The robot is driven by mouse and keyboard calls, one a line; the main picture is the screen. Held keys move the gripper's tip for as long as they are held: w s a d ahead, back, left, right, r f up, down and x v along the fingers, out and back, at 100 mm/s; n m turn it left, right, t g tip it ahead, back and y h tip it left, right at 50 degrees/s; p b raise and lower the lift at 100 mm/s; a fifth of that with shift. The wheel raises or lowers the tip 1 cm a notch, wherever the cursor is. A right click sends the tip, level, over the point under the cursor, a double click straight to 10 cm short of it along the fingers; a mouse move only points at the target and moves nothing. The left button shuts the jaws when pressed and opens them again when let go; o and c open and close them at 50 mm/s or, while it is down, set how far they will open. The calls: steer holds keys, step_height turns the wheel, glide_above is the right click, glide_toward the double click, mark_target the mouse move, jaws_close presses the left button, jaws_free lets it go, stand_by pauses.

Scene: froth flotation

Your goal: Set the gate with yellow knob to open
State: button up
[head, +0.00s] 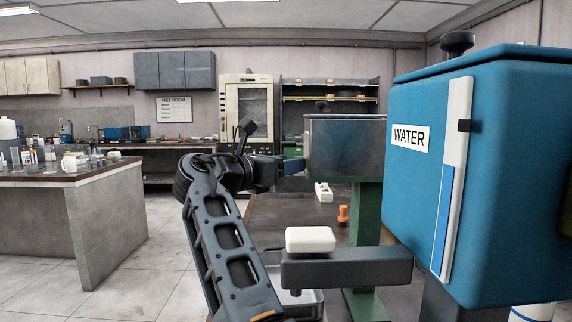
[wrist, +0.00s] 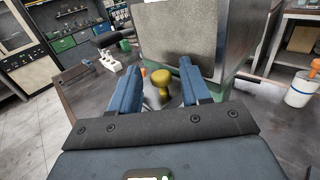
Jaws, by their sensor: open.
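The yellow knob (wrist: 161,78) shows in the wrist view, upright between the two blue fingers of my gripper (wrist: 159,68). The fingers are spread, one on each side of it, and I cannot tell whether either touches it. The knob is just in front of a grey metal tank wall (wrist: 175,40). The gate under the knob is mostly hidden, so its setting cannot be told. In the head view my gripper (head: 291,168) is at the left side of the grey tank (head: 345,145), and the yellow knob is hidden there.
The blue WATER tank (head: 430,200) fills the right of the head view. A white block (head: 310,239) tops a dark arm before it. An orange-handled item (head: 343,214) and a white power strip (head: 323,192) lie beyond. A white container (wrist: 301,88) stands right in the wrist view.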

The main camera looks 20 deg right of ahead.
steer(key=shift+c, duration=0.5)
jaws_close()
